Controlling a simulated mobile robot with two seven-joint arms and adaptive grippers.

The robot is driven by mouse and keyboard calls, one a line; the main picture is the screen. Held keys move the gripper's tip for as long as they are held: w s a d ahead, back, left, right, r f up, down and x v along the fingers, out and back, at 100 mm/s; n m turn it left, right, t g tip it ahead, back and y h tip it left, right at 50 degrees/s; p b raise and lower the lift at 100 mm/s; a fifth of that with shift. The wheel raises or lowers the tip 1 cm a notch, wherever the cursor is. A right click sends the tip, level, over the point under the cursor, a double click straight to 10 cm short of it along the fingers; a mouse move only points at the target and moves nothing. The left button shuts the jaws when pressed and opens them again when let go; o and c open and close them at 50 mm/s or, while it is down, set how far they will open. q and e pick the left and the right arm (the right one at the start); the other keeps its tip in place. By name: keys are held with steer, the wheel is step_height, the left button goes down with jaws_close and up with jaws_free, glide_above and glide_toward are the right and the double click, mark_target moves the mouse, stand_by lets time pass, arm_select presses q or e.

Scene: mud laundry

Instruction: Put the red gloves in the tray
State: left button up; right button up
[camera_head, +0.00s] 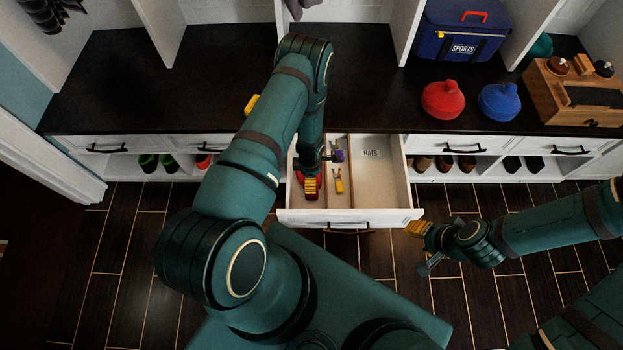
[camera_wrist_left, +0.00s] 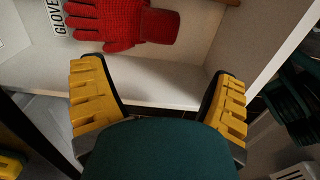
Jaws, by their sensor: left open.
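The red gloves (camera_wrist_left: 120,22) lie in the left compartment of the open drawer, by a label reading GLOVES in the left wrist view. In the head view only a small red part (camera_head: 299,177) shows; my arm hides the rest. My left gripper (camera_head: 312,187) is over that compartment. In its wrist view its yellow-padded fingers (camera_wrist_left: 160,100) are wide apart and empty, with the gloves beyond the fingertips. My right gripper (camera_head: 424,248) is beside the drawer's front right corner, above the floor; its opening is unclear. I cannot identify a tray.
The drawer (camera_head: 350,217) has dividers, small yellow-handled tools (camera_head: 339,182) and a HATS compartment. The dark bench carries a blue sports cooler (camera_head: 458,32), red (camera_head: 443,100) and blue (camera_head: 499,102) hats and a wooden box (camera_head: 555,98). A yellow item (camera_head: 251,104) shows behind my left arm.

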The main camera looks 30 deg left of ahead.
arm_select(q)
steer(key=s+d+r+m+h, duration=0.2)
steer(key=s+d+r+m, duration=0.3)
steer(key=d+r+m, duration=0.3)
steer(key=s+d+r+m+t+h, duration=0.1)
steer(key=s+d+r+m, duration=0.4)
steer(key=d+r+m, duration=0.4)
step_height(320, 180, up, 6)
steer(key=m, duration=0.5)
steer(key=shift+d+m+t+h, duration=0.25)
steer(key=shift+m+t+h, duration=0.05)
steer(key=shift+h, duration=0.1)
